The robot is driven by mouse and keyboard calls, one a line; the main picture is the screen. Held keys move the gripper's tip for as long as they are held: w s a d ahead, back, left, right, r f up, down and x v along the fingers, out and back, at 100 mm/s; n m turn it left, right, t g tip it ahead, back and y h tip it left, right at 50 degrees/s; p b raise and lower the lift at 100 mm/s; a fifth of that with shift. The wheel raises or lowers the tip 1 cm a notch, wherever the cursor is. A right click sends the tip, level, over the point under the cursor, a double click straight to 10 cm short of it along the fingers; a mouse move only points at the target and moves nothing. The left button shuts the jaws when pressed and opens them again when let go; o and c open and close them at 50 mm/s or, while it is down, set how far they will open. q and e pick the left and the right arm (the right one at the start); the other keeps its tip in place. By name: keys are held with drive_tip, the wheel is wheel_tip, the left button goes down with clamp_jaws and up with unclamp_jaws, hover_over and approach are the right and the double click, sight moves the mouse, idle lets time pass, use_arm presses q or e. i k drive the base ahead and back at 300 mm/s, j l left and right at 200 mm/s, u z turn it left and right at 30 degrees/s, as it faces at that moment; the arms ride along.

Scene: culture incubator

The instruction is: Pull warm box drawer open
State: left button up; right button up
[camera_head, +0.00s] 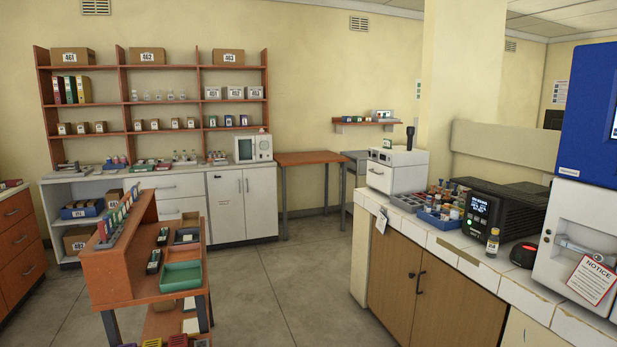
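A white box (408,172) stands at the far end of the right-hand counter, and I take it to be the warm box, though I can read no label on it. Its drawer front (379,178) faces left into the room, has a small dark handle, and looks shut. A small item and a dark upright object stand on its top. Neither of my grippers shows in the head view.
The white-tiled counter (463,255) holds a blue tray (440,219) of bottles, a black device (497,208) and a small bottle (492,243). An orange rack cart (112,272) stands left. The floor (290,290) between cart and counter is clear.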

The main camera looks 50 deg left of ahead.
sight(379, 176)
drive_tip(key=u, duration=1.2)
drive_tip(key=i+z, duration=0.1)
drive_tip(key=z, duration=0.25)
drive_tip(key=i+u, duration=0.15)
drive_tip(key=i, duration=0.4)
drive_tip(key=i+u, duration=0.15)
drive_tip(key=i, duration=0.4)
drive_tip(key=i+l+u, duration=0.1)
drive_tip(key=i, duration=0.4)
drive_tip(key=i+l+u, duration=0.15)
drive_tip(key=i, duration=0.4)
drive_tip(key=i+u, duration=0.3)
drive_tip(key=i, duration=0.3)
drive_tip(key=i+u, duration=0.25)
drive_tip(key=i, duration=0.3)
drive_tip(key=i+z, duration=0.35)
drive_tip(key=i+j+z, duration=0.15)
drive_tip(key=i+z, duration=0.2)
drive_tip(key=i, duration=0.1)
